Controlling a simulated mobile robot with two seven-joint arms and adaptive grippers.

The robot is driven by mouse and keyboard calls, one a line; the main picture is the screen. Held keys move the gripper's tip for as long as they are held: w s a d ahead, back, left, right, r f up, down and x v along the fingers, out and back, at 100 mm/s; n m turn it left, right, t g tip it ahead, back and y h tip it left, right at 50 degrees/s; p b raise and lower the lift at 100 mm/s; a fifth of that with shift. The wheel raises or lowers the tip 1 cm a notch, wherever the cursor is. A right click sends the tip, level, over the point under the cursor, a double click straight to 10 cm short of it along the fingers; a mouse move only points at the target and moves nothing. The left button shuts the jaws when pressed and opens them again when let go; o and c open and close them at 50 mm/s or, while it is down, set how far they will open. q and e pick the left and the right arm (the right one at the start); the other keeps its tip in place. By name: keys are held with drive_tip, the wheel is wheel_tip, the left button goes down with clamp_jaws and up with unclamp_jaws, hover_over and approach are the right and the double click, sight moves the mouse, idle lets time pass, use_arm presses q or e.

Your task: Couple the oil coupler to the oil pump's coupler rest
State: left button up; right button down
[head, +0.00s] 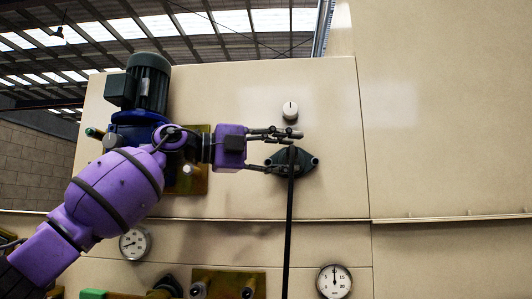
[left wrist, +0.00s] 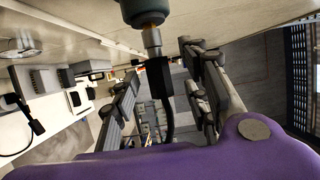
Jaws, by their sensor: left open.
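The oil coupler (left wrist: 152,37), a metal cylinder with a brass-coloured ring, points into a dark green fitting (left wrist: 142,9) in the left wrist view. A black hose (head: 290,225) hangs from it. In the head view this dark fitting (head: 309,163) is a two-eared flange on the beige panel. My left gripper (head: 287,152) is open, its fingers above and below the flange's centre and around the hose's top end without closing. The oil pump (head: 147,85) has a dark green motor and blue body. My arm partly covers it, and I cannot make out its coupler rest. My right gripper is not in view.
A white knob (head: 290,110) sits just above the flange. Two round gauges, left (head: 134,243) and right (head: 334,281), are lower on the panels. A brass-coloured plate (head: 228,283) with fittings is at the bottom. The right panel is bare.

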use_arm(q)
drive_tip(key=shift+w+d, duration=0.25)
drive_tip(key=shift+d, duration=0.3)
clamp_jaws()
idle(0.5)
